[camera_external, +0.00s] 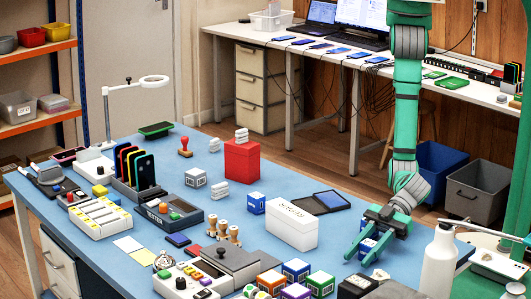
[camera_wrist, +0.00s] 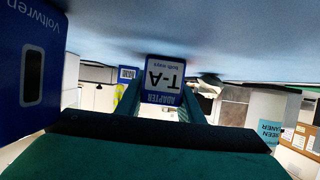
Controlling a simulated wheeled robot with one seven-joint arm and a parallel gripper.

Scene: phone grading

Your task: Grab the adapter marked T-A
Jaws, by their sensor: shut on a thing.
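The adapter marked T-A (camera_wrist: 165,80) is a small blue block with a white label, seen upside down in the wrist view. It sits between the fingertips of my gripper (camera_wrist: 165,103), which is shut on it. In the external view, my green gripper (camera_external: 364,246) reaches low over the right part of the blue table, and a bit of the blue adapter (camera_external: 368,244) shows between its fingers. The fingers hide part of the adapter. I cannot tell whether it touches the table.
A blue box marked Voltwren (camera_wrist: 32,65) stands close at the left in the wrist view. A white box (camera_external: 290,228) and a dark tray (camera_external: 331,200) lie left of my gripper. Several coloured cubes (camera_external: 320,282) and a white bottle (camera_external: 438,262) are near the front.

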